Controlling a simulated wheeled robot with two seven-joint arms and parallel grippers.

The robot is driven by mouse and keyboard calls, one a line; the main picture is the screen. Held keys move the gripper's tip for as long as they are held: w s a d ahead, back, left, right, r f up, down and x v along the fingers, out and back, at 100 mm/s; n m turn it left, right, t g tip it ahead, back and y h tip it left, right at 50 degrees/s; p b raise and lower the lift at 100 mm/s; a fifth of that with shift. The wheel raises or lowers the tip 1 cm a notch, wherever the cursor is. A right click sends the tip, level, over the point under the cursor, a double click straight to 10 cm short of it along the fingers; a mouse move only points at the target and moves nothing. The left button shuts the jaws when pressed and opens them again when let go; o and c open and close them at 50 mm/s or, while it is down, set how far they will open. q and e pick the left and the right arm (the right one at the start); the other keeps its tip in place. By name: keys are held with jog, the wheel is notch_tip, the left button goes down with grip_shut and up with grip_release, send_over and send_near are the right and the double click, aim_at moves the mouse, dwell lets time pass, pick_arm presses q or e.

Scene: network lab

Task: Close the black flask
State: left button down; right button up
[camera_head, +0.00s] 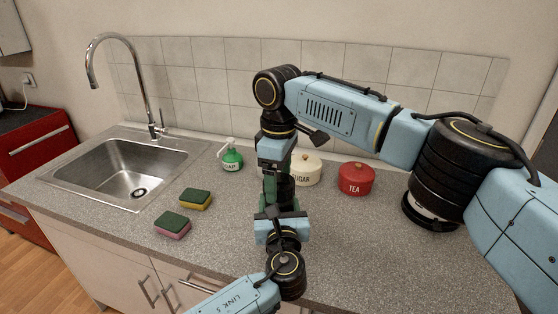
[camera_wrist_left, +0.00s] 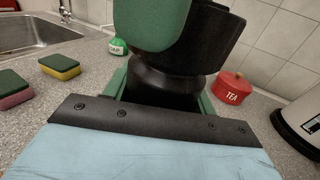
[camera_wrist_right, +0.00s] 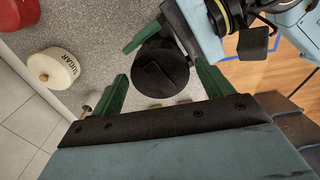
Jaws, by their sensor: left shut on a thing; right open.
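The black flask (camera_wrist_left: 168,82) stands between the green fingers of my left gripper (camera_wrist_left: 160,95), which is shut on it. In the right wrist view the flask's round dark top (camera_wrist_right: 160,68) shows, with a ridge across it; whether it is open or closed I cannot tell. My right gripper (camera_wrist_right: 165,88) is open, pointing down, with one green finger on each side of that top. In the head view the right gripper (camera_head: 277,165) is above the left gripper (camera_head: 280,212), and the two hide most of the flask. A right finger covers part of it in the left wrist view.
A sugar pot (camera_head: 306,170) and a red tea pot (camera_head: 356,178) stand behind the grippers. A green soap bottle (camera_head: 231,158), two sponges (camera_head: 195,199) (camera_head: 173,225) and the sink (camera_head: 130,170) are at left. A white-and-black appliance (camera_wrist_left: 302,122) stands at right. The front right counter is clear.

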jog(key=shift+f, duration=0.6)
jog(key=c, duration=1)
jog(key=o, duration=1.2)
notch_tip(320, 180, up, 12)
jog(key=shift+r, duration=0.1)
